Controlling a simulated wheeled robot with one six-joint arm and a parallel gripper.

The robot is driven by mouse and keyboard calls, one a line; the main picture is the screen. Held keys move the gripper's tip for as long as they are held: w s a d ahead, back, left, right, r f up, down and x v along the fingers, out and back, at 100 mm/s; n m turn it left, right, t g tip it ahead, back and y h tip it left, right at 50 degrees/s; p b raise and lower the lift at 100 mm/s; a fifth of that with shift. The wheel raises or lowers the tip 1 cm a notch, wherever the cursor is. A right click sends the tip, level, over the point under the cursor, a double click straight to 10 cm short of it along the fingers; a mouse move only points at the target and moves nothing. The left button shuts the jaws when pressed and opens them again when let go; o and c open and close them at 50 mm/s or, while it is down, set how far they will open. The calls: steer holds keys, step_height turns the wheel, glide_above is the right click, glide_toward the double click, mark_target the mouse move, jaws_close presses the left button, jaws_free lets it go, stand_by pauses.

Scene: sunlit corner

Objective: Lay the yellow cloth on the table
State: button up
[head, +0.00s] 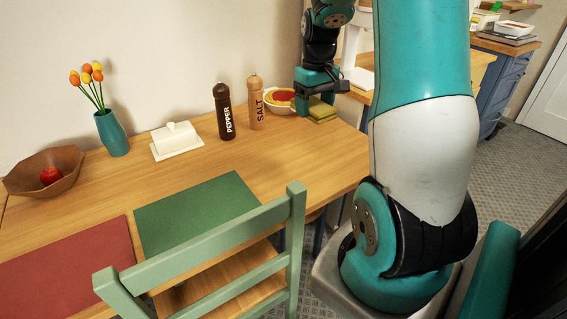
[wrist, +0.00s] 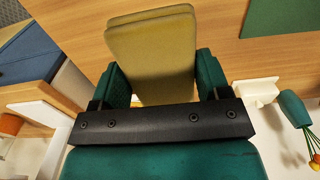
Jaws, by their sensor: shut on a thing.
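The yellow cloth (head: 323,112) is a folded, layered pad at the far right end of the wooden table (head: 325,155). My gripper (head: 319,95) is shut on it, pointing down over that end. In the wrist view the cloth (wrist: 152,40) sits between the two teal fingers (wrist: 162,80), with the tabletop behind it. I cannot tell whether the cloth touches the table.
A bowl (head: 280,101) with red contents stands just left of my gripper, beside the salt mill (head: 256,104) and pepper mill (head: 224,112). A butter dish (head: 176,140), green mat (head: 195,212) and red mat (head: 70,265) lie further left. A green chair (head: 297,240) stands at the front.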

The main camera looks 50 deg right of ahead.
mark_target(309, 173)
step_height(309, 173, down, 19)
steer(key=shift+f+b, duration=0.1)
steer(key=shift+b, duration=0.45)
steer(key=shift+f, duration=0.1)
steer(key=o, duration=0.9)
